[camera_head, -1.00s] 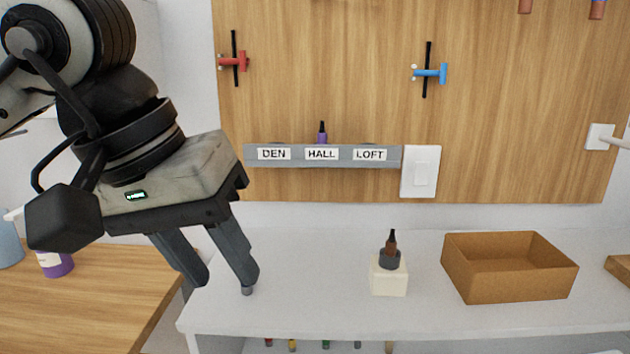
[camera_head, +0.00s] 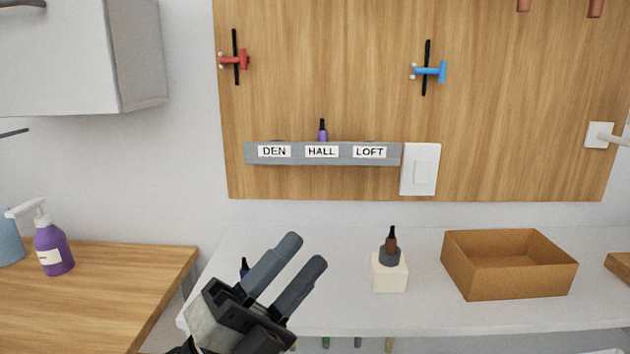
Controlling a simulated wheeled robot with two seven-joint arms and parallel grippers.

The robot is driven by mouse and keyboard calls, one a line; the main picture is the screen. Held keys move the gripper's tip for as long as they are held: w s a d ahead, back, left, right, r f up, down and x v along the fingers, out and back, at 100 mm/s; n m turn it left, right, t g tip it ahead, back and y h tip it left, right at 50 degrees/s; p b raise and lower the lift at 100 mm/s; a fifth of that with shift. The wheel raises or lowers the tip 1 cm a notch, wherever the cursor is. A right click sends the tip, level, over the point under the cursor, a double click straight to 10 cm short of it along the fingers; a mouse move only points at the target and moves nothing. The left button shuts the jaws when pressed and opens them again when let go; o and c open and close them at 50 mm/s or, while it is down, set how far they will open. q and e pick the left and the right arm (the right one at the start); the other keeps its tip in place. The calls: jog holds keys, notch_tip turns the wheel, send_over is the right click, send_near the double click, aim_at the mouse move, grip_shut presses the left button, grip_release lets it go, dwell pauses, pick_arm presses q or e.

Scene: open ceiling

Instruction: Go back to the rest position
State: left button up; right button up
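My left gripper (camera_head: 301,252) shows at the bottom, left of centre, in the head view. Its two fingers point up and right, with a gap between them and nothing seen in it. It is in front of the white shelf top (camera_head: 345,316). My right gripper is out of view. A grey label rail (camera_head: 337,153) marked DEN, HALL and LOFT is on the wooden board (camera_head: 330,60), with a purple-bodied, black-tipped item (camera_head: 322,130) standing at HALL. A brown, black-tipped item (camera_head: 391,241) stands in a dark ring on a cream block (camera_head: 389,276).
An open brown box (camera_head: 510,280) stands right of the block. A small dark blue item (camera_head: 244,266) shows just behind the gripper. A purple pump bottle (camera_head: 52,250) is on the wooden counter (camera_head: 100,290) at left. A wall cabinet (camera_head: 75,60) hangs above.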

pick_arm(q)
jog(key=w+a+f+n+t+y, duration=0.2)
jog(key=a+f+n+t+y, duration=0.25)
jog(key=f+n+y, duration=0.8)
jog(key=s+a+f+n+g+y, duration=0.1)
jog(key=s+f+n, duration=0.3)
jog(key=f, duration=0.4)
jog(key=s+a+f+n+g+y, duration=0.2)
jog(key=s+a+f+n+g, duration=0.1)
jog(key=f+n, duration=0.3)
jog(key=s+a+f+n+g+y, duration=0.2)
jog(key=s+a+f+n+g, duration=0.1)
jog(key=f, duration=0.7)
jog(key=shift+s+n+g, duration=0.75)
jog(key=shift+s+n, duration=0.2)
jog(key=shift+s, duration=0.2)
